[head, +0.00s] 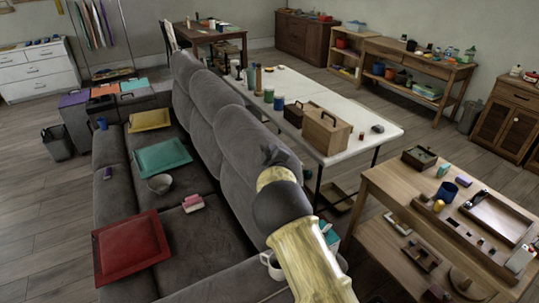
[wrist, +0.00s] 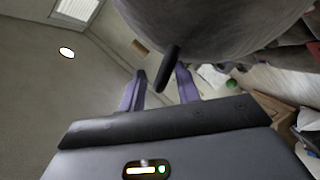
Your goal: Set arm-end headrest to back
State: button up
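The grey sofa runs through the head view, with a row of rounded headrests along its back. The nearest headrest, at the arm end (head: 243,145), stands up beside my gripper (head: 279,158); my wrist partly covers this area. In the wrist view a rounded grey upholstered surface (wrist: 215,30), apparently this headrest, fills the top. A black tab or lever (wrist: 168,68) sticks out from it. My gripper (wrist: 161,86) has its two purple fingers spread apart, and the tab lies between them in the picture. I cannot tell whether either finger touches it.
A white table (head: 375,128) with a wooden box (head: 326,132) stands behind the sofa. A wooden workbench (head: 385,180) with trays is at the right. Floor shows at far left.

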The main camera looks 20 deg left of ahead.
aim_at(293, 148)
grip_shut()
jog(key=shift+w+d+r+m+p, duration=0.15)
jog(key=shift+w+d+m+p, duration=0.15)
jog(key=shift+w+d, duration=0.3)
jog(key=shift+w+d+f+m+g+p, duration=0.2)
jog(key=shift+w+d+m+p, duration=0.3)
jog(key=shift+w+d, duration=0.45)
jog(key=shift+w+d+f+m+g+p, duration=0.1)
jog(key=shift+w+d+m+g+p, duration=0.25)
jog(key=shift+w+d+p, duration=0.5)
jog(key=shift+w+d+f+m+g+p, duration=0.1)
jog(key=shift+w+d+m+g+p, duration=0.2)
jog(key=shift+w+d, duration=0.65)
jog(key=shift+w+a, duration=0.15)
jog(key=shift+w, duration=0.1)
grip_release()
jog(key=shift+w+f, duration=0.1)
jog(key=shift+w, duration=0.05)
jog(key=shift+y, duration=0.3)
jog(key=shift+a, duration=0.1)
